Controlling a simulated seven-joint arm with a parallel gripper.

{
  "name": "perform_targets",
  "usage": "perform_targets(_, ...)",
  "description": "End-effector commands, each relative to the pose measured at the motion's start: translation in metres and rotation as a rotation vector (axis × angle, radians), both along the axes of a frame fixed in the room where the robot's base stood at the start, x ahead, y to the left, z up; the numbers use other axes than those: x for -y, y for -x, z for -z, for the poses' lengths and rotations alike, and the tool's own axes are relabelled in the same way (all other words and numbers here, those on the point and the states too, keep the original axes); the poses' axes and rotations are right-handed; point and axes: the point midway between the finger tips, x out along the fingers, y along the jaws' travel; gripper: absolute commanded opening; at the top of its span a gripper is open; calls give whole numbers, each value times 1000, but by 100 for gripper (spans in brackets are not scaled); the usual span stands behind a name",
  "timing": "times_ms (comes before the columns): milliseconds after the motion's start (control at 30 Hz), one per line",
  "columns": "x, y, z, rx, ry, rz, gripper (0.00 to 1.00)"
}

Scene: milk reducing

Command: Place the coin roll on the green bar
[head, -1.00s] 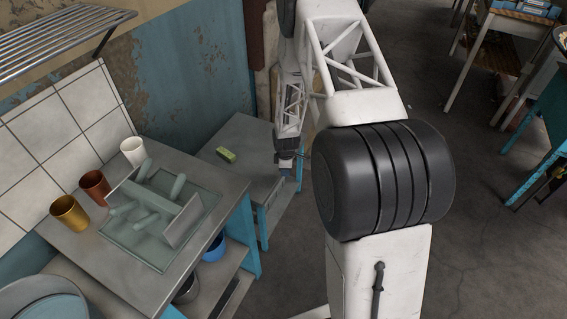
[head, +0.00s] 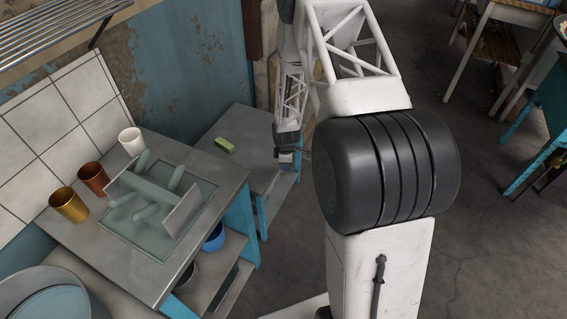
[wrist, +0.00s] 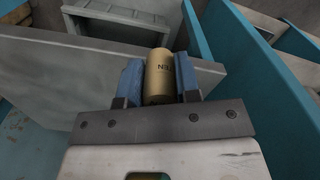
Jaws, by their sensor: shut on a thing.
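My gripper (wrist: 159,82) is shut on the coin roll (wrist: 160,78), a tan cylinder with dark lettering held between two blue finger pads in the wrist view. In the head view my gripper (head: 286,160) is small and hangs beside the right edge of the low grey table; the coin roll cannot be made out there. The green bar (head: 225,145) is a small yellow-green block lying on that table, to the left of my gripper and apart from it. The green bar does not show in the wrist view.
The low grey table (head: 240,118) has bare top around the bar. A higher counter at left holds a glassy rack (head: 150,207), a white cup (head: 131,141), a copper cup (head: 93,178) and a gold cup (head: 68,204). A blue bowl (head: 214,237) sits on the shelf below.

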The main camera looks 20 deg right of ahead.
Motion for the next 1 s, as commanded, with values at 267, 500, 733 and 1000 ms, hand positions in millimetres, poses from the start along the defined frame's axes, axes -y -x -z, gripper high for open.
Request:
perform_targets(267, -12, -8, -2, 0, 0, -5, 1)
perform_targets(500, -49, -33, -8, 1, 0, -22, 1)
perform_targets(733, -105, -62, -17, 1, 0, -41, 1)
perform_targets(1000, -168, -87, -27, 0, 0, -60, 1)
